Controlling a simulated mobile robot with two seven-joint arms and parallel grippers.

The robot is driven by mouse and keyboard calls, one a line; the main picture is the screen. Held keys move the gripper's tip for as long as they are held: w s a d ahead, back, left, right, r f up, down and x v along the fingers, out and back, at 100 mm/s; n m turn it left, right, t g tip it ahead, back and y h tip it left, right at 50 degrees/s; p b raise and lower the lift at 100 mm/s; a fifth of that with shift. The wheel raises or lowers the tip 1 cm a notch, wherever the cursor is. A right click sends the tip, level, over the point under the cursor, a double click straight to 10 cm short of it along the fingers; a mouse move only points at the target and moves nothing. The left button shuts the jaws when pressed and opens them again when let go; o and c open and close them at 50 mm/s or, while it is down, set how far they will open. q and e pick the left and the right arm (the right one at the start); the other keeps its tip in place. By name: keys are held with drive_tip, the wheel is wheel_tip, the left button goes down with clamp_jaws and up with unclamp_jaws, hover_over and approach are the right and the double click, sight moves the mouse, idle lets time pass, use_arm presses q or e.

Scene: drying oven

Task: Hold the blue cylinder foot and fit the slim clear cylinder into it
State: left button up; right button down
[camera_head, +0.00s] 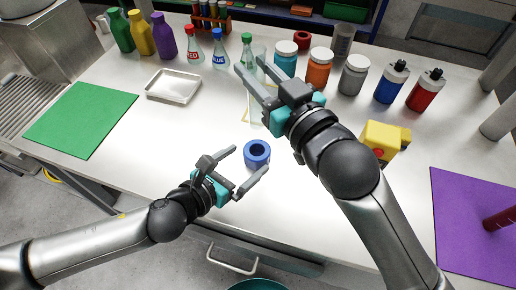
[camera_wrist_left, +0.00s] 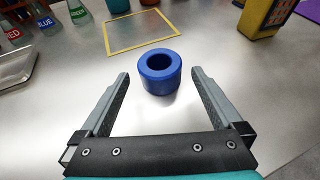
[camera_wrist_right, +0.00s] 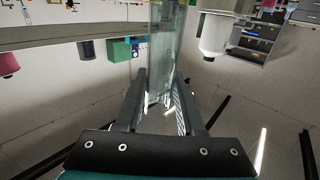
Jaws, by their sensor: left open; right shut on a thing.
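The blue cylinder foot (camera_head: 257,151) is a short ring with a round hole, standing on the table. In the left wrist view the foot (camera_wrist_left: 159,70) sits just beyond and between the open fingertips. My left gripper (camera_head: 244,165) is open and empty, its fingers pointing at the foot. My right gripper (camera_head: 250,75) is shut on the slim clear cylinder (camera_wrist_right: 166,45), a transparent tube. In the head view the cylinder (camera_head: 256,108) is faint and looks upright, up and behind the foot. Its lower end is hard to make out.
A yellow square frame (camera_wrist_left: 142,32) lies flat on the table behind the foot. A metal tray (camera_head: 173,86), coloured flasks (camera_head: 194,55) and several jars (camera_head: 319,68) stand farther back. A yellow device (camera_head: 381,143) stands to the right. The table around the foot is clear.

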sight(261, 149)
use_arm(q)
drive_tip(key=x, duration=0.8)
drive_tip(key=shift+f, duration=0.1)
drive_tip(key=shift+c, duration=0.2)
drive_tip(key=c, duration=1.2)
use_arm(e)
drive_tip(key=shift+f, duration=0.1)
drive_tip(key=shift+f, duration=3.85)
